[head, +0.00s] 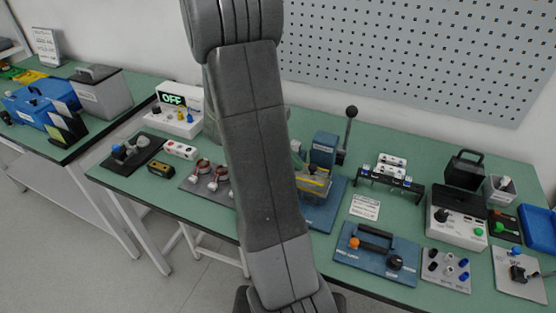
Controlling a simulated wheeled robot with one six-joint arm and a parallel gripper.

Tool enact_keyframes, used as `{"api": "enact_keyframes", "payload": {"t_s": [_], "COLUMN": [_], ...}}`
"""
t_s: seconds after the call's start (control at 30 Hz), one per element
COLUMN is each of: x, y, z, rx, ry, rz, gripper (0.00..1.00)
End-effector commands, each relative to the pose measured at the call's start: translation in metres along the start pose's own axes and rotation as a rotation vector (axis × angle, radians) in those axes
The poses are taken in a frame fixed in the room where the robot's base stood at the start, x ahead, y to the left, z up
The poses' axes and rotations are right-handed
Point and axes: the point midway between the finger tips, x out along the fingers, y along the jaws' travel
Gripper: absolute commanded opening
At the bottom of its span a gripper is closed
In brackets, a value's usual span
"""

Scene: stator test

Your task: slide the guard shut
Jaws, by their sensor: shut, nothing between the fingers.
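A blue press-like fixture (324,150) stands on a blue base plate (322,218) right of my arm, with a black-knobbed lever (350,114) at its right side. A yellow-edged piece (313,186) at its front looks like the guard. My arm covers the fixture's left side, so I cannot tell how far the guard is slid. My arm hangs down across the middle of the view and runs out at the bottom edge. My gripper is out of the picture.
A blue plate with a black handle (376,233) and a sign (365,207) stand right of the fixture. A rack (390,183) is behind them. A grey control box (457,218) is farther right. Coiled parts on a grey mat (196,186) lie left of my arm.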

Motion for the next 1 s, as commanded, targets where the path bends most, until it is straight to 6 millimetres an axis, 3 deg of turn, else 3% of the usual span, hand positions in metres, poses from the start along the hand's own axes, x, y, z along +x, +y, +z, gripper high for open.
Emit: {"api": "enact_keyframes", "payload": {"t_s": [1.0], "x": [0.024], "y": [-0.005], "z": [0.024], "rx": [-0.001], "ry": [-0.009], "rz": [-0.009], "gripper": [0.00]}}
